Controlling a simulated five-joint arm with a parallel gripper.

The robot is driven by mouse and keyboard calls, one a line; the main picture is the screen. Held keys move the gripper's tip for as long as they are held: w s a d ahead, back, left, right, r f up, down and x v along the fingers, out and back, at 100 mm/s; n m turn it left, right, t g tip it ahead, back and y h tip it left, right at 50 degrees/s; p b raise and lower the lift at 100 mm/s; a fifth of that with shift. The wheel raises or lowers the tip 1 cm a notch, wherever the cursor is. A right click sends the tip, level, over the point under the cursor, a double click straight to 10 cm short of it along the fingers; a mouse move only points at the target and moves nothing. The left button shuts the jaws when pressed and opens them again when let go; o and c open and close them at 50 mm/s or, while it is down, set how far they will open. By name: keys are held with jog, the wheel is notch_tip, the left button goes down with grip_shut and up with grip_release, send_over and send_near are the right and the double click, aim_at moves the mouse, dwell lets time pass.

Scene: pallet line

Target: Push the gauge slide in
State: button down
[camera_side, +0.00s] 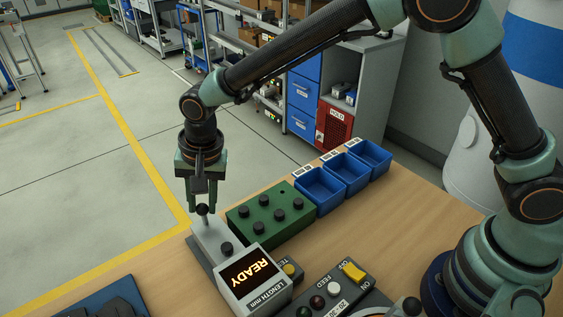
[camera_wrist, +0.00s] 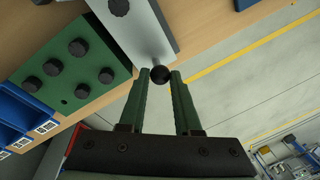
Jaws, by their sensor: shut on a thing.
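The length gauge is a grey box with a lit display (camera_side: 250,270) reading READY and a light grey bed (camera_side: 209,236) behind it. The gauge slide ends in a short rod with a black ball knob (camera_side: 203,209) at the bed's far end. In the wrist view, the bed (camera_wrist: 140,34) is at the top and the knob (camera_wrist: 160,74) is between the fingertips. My gripper (camera_side: 202,211) points down and is shut on the knob. The slide's inner part is hidden.
A green block (camera_side: 277,236) with several black pegs stands right beside the gauge. Blue bins (camera_side: 322,190) stand behind it. A control box with a yellow switch (camera_side: 353,271) is at the front, and a dark blue tray (camera_side: 95,302) at front left. Floor lies beyond the table edge.

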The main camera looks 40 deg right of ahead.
jog(key=s, duration=0.8)
jog(key=shift+s+d, duration=0.1)
jog(key=shift+s, duration=0.05)
jog(key=c, duration=0.6)
grip_release()
jog(key=shift+c, duration=0.2)
jog(key=shift+r, duration=0.55)
notch_tip(320, 180, up, 11)
jog(key=s+d, duration=0.1)
jog(key=shift+s+d, duration=0.15)
jog(key=shift+s, duration=0.15)
jog(key=shift+f, duration=0.1)
